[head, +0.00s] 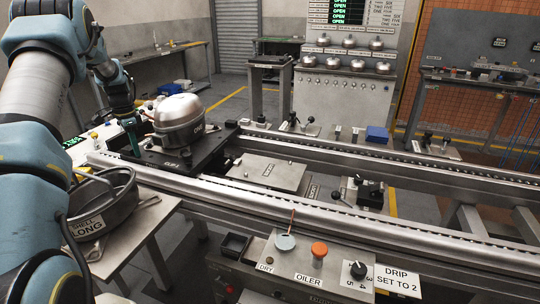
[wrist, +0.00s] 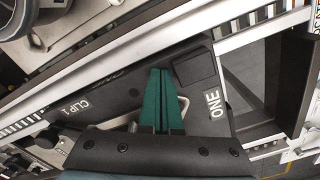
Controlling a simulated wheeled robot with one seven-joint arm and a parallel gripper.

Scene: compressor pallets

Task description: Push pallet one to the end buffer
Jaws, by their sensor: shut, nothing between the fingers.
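Pallet one (head: 160,157) is a black plate on the twin-rail conveyor at the left, carrying a rounded silver compressor (head: 180,118). In the wrist view the dark plate (wrist: 125,97) bears the labels "CLIP 1" and "ONE". My gripper (head: 134,150) is at the left end of the pallet, beside the compressor. Its green fingers (wrist: 161,72) are together, empty, and overlap the plate near a pale metal loop and a raised dark block. I cannot tell whether they touch the pallet. I cannot tell which part of the line is the end buffer.
A black fixture (head: 370,192) sits between the rails. A blue bin (head: 377,135) lies beyond.

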